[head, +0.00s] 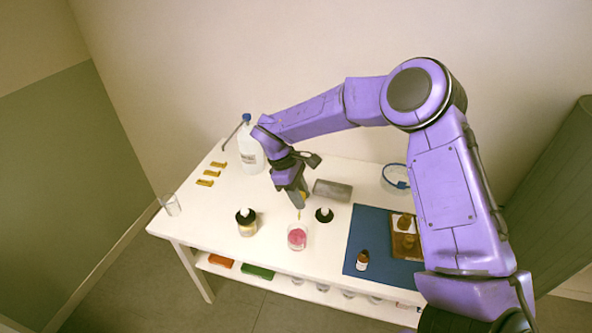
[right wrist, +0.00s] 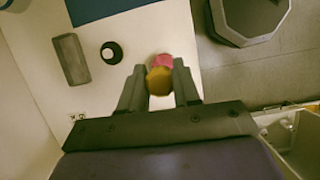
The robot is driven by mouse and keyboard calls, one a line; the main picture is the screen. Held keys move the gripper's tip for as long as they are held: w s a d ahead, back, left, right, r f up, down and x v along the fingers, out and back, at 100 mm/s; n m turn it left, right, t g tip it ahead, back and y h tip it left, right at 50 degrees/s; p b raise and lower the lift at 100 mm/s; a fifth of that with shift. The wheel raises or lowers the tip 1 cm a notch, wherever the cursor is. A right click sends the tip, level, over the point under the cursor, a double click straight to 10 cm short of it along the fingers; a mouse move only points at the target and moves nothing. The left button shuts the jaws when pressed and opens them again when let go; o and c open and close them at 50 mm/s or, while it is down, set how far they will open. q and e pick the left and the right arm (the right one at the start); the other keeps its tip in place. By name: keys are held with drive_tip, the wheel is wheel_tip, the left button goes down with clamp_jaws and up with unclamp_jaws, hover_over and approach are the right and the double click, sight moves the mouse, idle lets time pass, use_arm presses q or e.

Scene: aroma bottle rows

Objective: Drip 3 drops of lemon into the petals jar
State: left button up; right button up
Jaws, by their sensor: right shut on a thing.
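My right gripper (head: 300,194) is shut on a dropper with a yellow bulb (head: 303,196). The thin dropper points down, its tip just above the petals jar (head: 297,239), a clear jar with pink contents. In the right wrist view the yellow bulb (right wrist: 160,80) sits between the fingers (right wrist: 160,88), with the pink petals (right wrist: 163,60) directly behind it. I cannot read which is lemon. My left gripper is not in view.
A grey block (head: 333,190) lies behind the jar. At right, a blue mat (head: 356,235) bears a small brown bottle (head: 362,261) and a wooden tray (head: 407,252). A large white bottle (head: 250,155), yellow strips (head: 211,173) and an empty glass (head: 171,206) are at left.

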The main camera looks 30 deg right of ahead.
drive_tip(key=shift+s+d+r, duration=0.2)
drive_tip(key=shift+s+r, duration=0.05)
drive_tip(key=shift+s, duration=0.05)
drive_tip(key=shift+w+f, duration=0.15)
drive_tip(key=shift+w+a+f+b, duration=0.1)
drive_tip(key=shift+w+f+b, duration=0.45)
drive_tip(key=shift+w+b, duration=0.2)
drive_tip(key=shift+s+f+b, duration=0.2)
drive_tip(key=shift+b, duration=0.1)
drive_tip(key=shift+w+f+b, duration=0.2)
drive_tip(key=shift+f+b, duration=0.35)
drive_tip(key=shift+f, duration=0.05)
drive_tip(key=shift+w+f+b, duration=0.2)
drive_tip(key=shift+f+b, duration=0.3)
drive_tip(key=shift+f, duration=0.05)
use_arm(q)
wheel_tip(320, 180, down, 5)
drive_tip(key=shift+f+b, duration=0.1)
drive_tip(key=shift+b, duration=0.6)
use_arm(e)
drive_tip(key=shift+s+f, duration=0.2)
drive_tip(key=shift+f, duration=0.25)
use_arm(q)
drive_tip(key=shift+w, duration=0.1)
use_arm(e)
drive_tip(key=shift+w, duration=0.1)
